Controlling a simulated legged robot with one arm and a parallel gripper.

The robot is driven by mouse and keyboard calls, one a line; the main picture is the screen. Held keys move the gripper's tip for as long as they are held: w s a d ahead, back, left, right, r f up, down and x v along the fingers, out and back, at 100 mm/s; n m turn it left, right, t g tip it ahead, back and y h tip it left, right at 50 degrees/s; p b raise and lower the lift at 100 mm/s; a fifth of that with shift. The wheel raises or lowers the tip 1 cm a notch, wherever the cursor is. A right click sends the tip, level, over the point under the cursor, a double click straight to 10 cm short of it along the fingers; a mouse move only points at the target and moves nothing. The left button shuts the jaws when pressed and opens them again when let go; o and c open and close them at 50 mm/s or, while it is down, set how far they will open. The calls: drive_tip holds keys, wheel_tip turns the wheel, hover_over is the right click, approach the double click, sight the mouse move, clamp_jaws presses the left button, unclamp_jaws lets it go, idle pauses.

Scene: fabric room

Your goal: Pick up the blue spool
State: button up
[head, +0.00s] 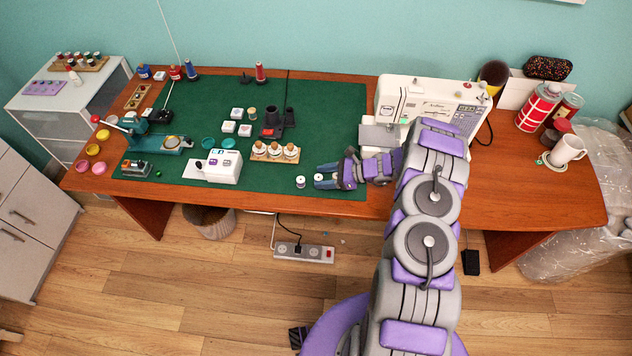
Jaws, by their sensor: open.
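My gripper (318,177) is open low over the front right part of the green mat (345,130), its fingers pointing left. A small spool with a white top (318,178) shows at the fingertips, apparently between them; I cannot tell whether they touch it. A second small spool (300,182) with a pale rim stands just left of the fingertips. The thread colour of both is too small to tell.
A white sewing machine (425,100) stands right of my gripper. A wooden holder with several white-topped spools (275,152) is behind and left of it. Red spools (260,72) and (176,73) stand at the back. The mat's front edge near the gripper is clear.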

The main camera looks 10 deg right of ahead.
drive_tip(key=shift+w+a+f, duration=0.15)
drive_tip(key=shift+a+f, duration=0.1)
drive_tip(key=shift+a, duration=0.1)
drive_tip(key=shift+d, duration=0.45)
drive_tip(key=shift+c, duration=0.2)
drive_tip(key=shift+w+a, duration=0.1)
drive_tip(key=shift+a, duration=0.45)
drive_tip(key=c, duration=0.6)
drive_tip(key=shift+d, duration=0.25)
clamp_jaws()
drive_tip(key=shift+d, duration=0.15)
